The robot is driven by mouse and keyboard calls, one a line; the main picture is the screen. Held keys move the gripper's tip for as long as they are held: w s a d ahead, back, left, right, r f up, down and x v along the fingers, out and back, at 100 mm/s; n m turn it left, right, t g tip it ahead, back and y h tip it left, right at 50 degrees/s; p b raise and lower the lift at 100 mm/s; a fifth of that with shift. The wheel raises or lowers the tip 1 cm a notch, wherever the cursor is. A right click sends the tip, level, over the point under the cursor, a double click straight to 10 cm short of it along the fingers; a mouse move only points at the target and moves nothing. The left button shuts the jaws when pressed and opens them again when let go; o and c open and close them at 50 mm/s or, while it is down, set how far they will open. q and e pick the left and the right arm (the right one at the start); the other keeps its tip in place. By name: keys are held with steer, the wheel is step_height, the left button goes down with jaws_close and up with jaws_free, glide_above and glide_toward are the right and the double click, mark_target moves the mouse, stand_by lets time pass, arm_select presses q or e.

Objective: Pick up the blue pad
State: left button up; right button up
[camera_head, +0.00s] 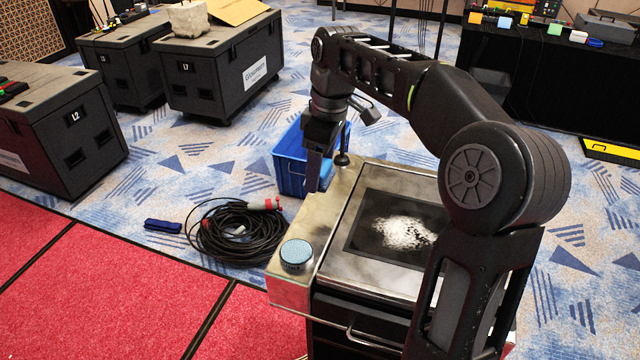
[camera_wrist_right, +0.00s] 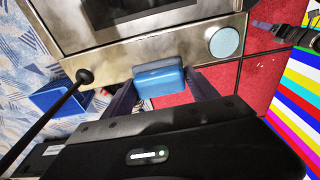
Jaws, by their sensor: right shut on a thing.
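The blue pad (camera_wrist_right: 160,82) is a small blue block with a darker blue-grey upper part. In the right wrist view it sits between the two fingers of my right gripper (camera_wrist_right: 163,96), which is shut on it. It overlaps the edge of the metal worktop there; I cannot tell whether it touches. In the head view my right gripper (camera_head: 316,172) points down at the worktop's left edge, and the pad is mostly hidden by the fingers. My left gripper is not in view.
The metal worktop (camera_head: 340,225) holds a white powder patch (camera_head: 405,232), a round light-blue disc (camera_head: 296,254) and a dark knobbed rod (camera_head: 342,158). A blue crate (camera_head: 288,172) stands behind the gripper. A black cable coil (camera_head: 235,235) and a dark blue strap (camera_head: 162,226) lie on the floor.

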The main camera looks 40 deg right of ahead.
steer(key=shift+r, duration=0.75)
steer(key=shift+f, duration=0.1)
